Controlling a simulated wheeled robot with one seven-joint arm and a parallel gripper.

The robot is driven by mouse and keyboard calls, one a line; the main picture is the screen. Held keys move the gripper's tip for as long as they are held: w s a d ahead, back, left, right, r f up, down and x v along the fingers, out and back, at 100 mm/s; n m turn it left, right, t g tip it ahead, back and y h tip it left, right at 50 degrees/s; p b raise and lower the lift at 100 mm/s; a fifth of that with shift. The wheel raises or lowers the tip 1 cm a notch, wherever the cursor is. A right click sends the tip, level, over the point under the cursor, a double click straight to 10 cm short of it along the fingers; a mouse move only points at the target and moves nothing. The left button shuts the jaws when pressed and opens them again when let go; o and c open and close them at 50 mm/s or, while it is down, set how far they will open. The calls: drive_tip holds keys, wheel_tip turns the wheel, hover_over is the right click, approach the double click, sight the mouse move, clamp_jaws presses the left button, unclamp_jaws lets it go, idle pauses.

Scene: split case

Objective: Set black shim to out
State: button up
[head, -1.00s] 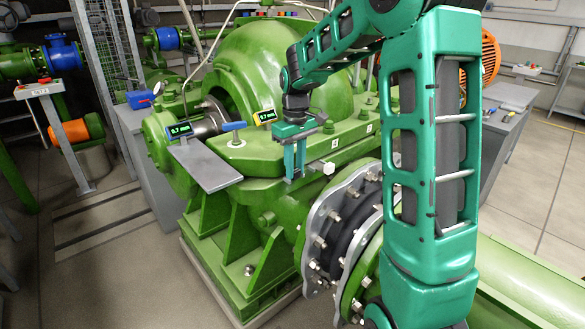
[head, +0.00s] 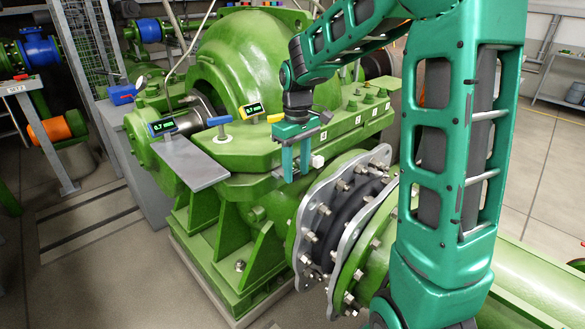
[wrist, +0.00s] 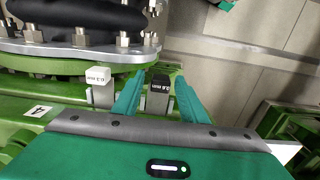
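The black shim (wrist: 158,92) shows in the wrist view as a small block with a labelled black top, standing upright at the edge of the green casing (head: 235,155). My gripper (wrist: 158,78) is open, with one teal finger on each side of the shim. A gap shows between the shim and each finger. In the head view my gripper (head: 296,168) points down at the casing's front edge and hides the black shim. A white-topped block (wrist: 98,86) stands just left of my fingers in the wrist view. It also shows in the head view (head: 317,161).
A bolted flange (wrist: 80,42) with a black rubber joint lies close beyond the blocks. A grey plate (head: 195,164), two small gauges with green readouts (head: 161,127) (head: 252,110), and blue and yellow handles sit on the casing to the left.

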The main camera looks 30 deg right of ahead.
drive_tip(key=shift+w+a, duration=0.1)
drive_tip(key=shift+r, duration=0.35)
wheel_tip(320, 180, up, 10)
idle(0.4)
idle(0.4)
drive_tip(key=s+d+f+m, duration=0.2)
drive_tip(key=s+f+m, duration=0.1)
drive_tip(key=s, duration=0.7)
drive_tip(key=s+d+f+m, duration=0.2)
drive_tip(key=s+f+m, duration=0.1)
drive_tip(key=s, duration=0.7)
drive_tip(key=s+d+f+m, duration=0.3)
drive_tip(key=s, duration=0.7)
drive_tip(key=shift+s+f, duration=0.15)
drive_tip(key=shift+s, duration=0.15)
